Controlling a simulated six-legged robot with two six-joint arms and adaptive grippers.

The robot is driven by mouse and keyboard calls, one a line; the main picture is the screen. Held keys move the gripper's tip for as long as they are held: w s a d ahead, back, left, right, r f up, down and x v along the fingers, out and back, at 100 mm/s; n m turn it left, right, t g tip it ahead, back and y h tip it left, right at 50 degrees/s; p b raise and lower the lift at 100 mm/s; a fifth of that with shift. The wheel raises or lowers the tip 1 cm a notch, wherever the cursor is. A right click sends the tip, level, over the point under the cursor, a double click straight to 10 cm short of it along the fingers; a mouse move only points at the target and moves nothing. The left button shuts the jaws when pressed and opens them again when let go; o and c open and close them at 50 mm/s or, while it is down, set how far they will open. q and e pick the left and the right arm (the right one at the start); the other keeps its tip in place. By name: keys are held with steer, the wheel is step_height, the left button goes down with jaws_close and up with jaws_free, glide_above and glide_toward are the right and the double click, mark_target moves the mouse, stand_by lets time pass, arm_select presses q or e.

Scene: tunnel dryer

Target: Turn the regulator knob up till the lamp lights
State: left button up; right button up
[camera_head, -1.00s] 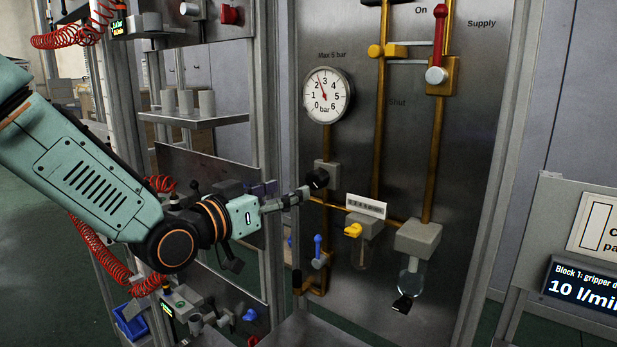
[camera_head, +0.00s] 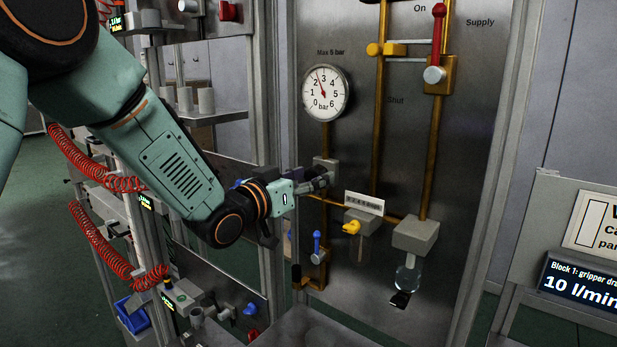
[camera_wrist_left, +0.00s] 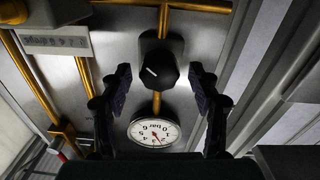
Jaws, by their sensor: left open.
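The black regulator knob (camera_wrist_left: 158,72) with a white pointer line sits on a grey block on a brass pipe in the left wrist view. My left gripper (camera_wrist_left: 160,78) is open, with one finger on each side of the knob and a gap on both sides. In the head view my left gripper (camera_head: 320,183) covers the knob in front of the grey block (camera_head: 325,168). The round pressure gauge (camera_head: 325,93) above reads between 2 and 3 bar, and shows upside down in the wrist view (camera_wrist_left: 155,132). I cannot make out a lamp. My right gripper is not in view.
A blue lever (camera_head: 317,243) is below. A red-handled valve (camera_head: 438,40) is at the upper right. Red coiled hoses (camera_head: 95,165) hang at the left.

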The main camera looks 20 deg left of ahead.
arm_select(q)
steer(key=shift+s+a+r, duration=0.1)
steer(key=shift+s, duration=0.1)
steer(key=shift+c, duration=0.7)
steer(key=shift+w+d, duration=0.2)
steer(key=shift+w, duration=0.1)
steer(key=c, duration=1)
steer(key=shift+m+b, duration=0.3)
steer(key=shift+m, duration=0.3)
steer(key=shift+c, duration=0.2)
steer(key=o, duration=0.8)
steer(key=shift+c, duration=0.2)
steer(key=o, duration=0.4)
steer(key=shift+s+a, duration=0.15)
steer(key=shift+s, duration=0.05)
